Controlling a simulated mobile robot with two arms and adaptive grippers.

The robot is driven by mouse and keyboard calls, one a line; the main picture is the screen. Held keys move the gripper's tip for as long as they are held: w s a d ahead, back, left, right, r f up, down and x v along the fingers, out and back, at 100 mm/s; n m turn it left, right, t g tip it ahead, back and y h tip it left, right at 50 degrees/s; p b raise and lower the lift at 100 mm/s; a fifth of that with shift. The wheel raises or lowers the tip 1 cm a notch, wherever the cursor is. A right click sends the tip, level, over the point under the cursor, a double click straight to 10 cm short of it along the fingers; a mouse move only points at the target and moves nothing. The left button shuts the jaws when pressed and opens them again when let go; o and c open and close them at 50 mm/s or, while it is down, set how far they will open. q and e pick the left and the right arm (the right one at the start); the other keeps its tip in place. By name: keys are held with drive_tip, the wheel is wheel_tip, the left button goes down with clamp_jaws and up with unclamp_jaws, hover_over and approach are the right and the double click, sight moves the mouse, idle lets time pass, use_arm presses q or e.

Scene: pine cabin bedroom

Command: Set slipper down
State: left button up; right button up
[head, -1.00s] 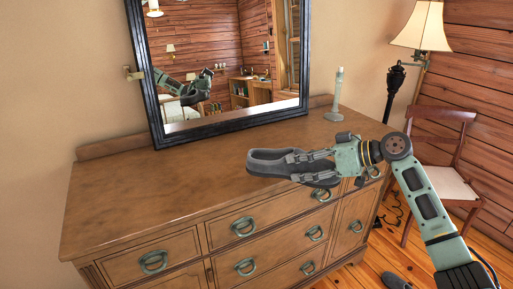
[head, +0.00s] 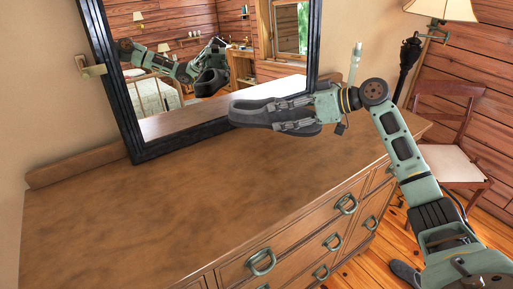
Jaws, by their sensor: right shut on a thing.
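A dark grey slipper (head: 250,114) is in the head view, above the back part of the wooden dresser top (head: 150,205), close to the mirror. My right gripper (head: 285,115) is shut on the slipper, its fingers along the slipper's sides. The slipper appears raised over the dresser top; the exact gap under it is hard to tell. A second dark slipper (head: 405,272) lies on the floor at the lower right, partly hidden by my right arm. My left gripper is not in view.
A black-framed mirror (head: 128,150) stands at the back of the dresser and reflects my arm. A pale candlestick-like object (head: 355,62) stands behind my right gripper. A chair (head: 450,160) and lamp (head: 440,10) are at the right. The dresser's left and middle top is bare.

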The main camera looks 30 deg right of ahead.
drive_tip(key=a+f+p, duration=0.1)
drive_tip(key=a+f, duration=0.1)
drive_tip(key=a, duration=0.1)
drive_tip(key=s+a+f+p, duration=0.1)
drive_tip(key=a, duration=0.3)
drive_tip(key=s+a+f+p, duration=0.1)
drive_tip(key=a+f, duration=0.1)
drive_tip(key=a, duration=0.1)
drive_tip(key=shift+a+f, duration=0.2)
drive_tip(key=shift+f, duration=0.1)
drive_tip(key=shift+a+f+p, duration=0.3)
drive_tip(key=shift+a+f, duration=0.15)
wheel_tip(320, 180, down, 3)
drive_tip(key=shift+f+p, duration=0.15)
drive_tip(key=shift+p, duration=0.3)
drive_tip(key=shift+f, duration=0.3)
drive_tip(key=o, duration=1.2)
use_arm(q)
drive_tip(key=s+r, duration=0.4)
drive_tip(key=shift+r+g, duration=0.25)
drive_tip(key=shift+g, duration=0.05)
use_arm(e)
drive_tip(key=shift+o, duration=0.2)
